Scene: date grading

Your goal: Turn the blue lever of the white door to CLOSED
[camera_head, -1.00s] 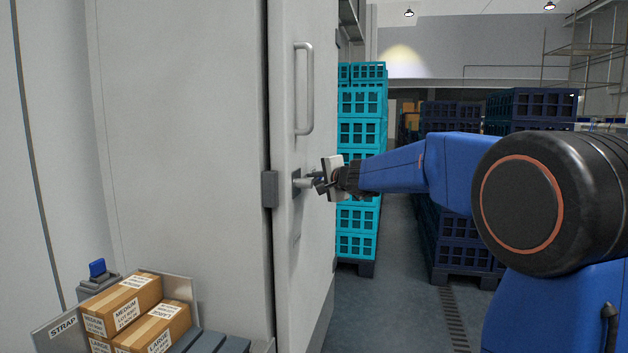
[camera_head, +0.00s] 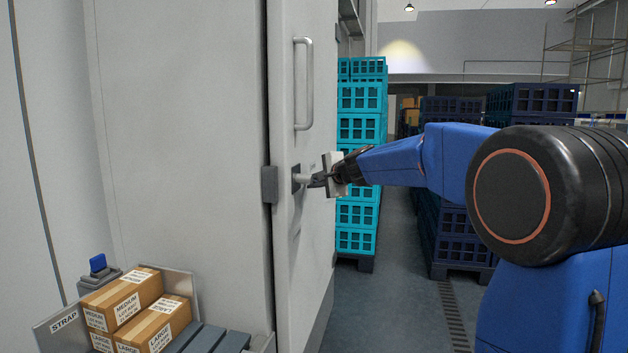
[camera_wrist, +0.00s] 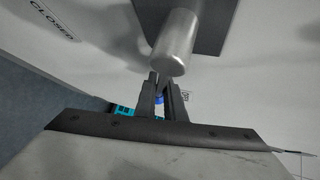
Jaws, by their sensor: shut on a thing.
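The white door (camera_head: 308,235) stands upright at the centre of the head view, with a metal hub on a dark plate (camera_head: 297,180) at mid-height. In the wrist view the silver hub (camera_wrist: 174,45) sticks out from its dark plate, just beyond my fingertips. My gripper (camera_head: 320,179) is at the hub, with its fingers (camera_wrist: 163,88) shut on the blue lever (camera_wrist: 158,98). Only a small bit of blue shows between the fingers; the rest of the lever is hidden. A CLOSED label (camera_wrist: 53,19) is on the door at the upper left of the wrist view.
A vertical bar handle (camera_head: 304,84) is above the hub. Teal crates (camera_head: 358,130) stand behind the door, and dark blue crates (camera_head: 455,235) stand further right. Boxes (camera_head: 125,300) lie at the lower left beside a strapping unit marked STRAP (camera_head: 64,322). Floor between the stacks is clear.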

